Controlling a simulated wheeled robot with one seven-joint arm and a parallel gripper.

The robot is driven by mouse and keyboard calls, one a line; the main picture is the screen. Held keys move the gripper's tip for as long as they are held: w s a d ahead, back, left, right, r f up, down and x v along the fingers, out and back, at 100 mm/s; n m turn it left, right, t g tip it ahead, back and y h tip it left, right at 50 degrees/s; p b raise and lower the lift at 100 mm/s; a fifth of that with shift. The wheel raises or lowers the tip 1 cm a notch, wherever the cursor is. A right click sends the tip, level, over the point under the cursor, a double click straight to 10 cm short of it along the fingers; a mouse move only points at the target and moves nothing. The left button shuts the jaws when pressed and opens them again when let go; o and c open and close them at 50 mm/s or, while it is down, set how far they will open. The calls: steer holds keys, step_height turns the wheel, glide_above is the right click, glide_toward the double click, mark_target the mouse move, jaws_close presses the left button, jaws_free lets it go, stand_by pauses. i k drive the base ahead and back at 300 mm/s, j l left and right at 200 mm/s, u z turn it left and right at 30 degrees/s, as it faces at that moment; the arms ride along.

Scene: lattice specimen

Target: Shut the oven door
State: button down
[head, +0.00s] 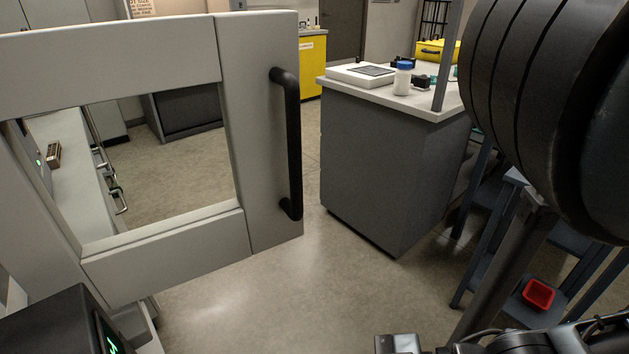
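The oven door (235,130) stands open at the left of the head view. It is a light grey frame around a large window, through which the room behind shows. A black vertical bar handle (291,145) is on its right side. What appears to be the end of my gripper (400,344) shows at the bottom edge, right of centre, below and to the right of the handle and apart from it. Most of it is cut off, so its fingers cannot be made out. The oven's inside is not clearly visible.
A grey cabinet (385,165) with a white top stands right of the door, holding a blue-capped jar (403,80) and a white tray-like box (358,75). A blue-grey rack with a red bin (537,294) is at right. The floor (290,290) between is clear.

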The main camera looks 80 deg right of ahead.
mark_target(253, 58)
steer(key=j+z, duration=0.1)
steer(key=j, duration=0.25)
steer(key=k+j+z, duration=0.1)
steer(key=j, duration=0.25)
steer(key=k+j+z, duration=0.15)
steer(key=j+z, duration=0.25)
steer(key=k+j+z, duration=0.2)
steer(key=j+z, duration=0.15)
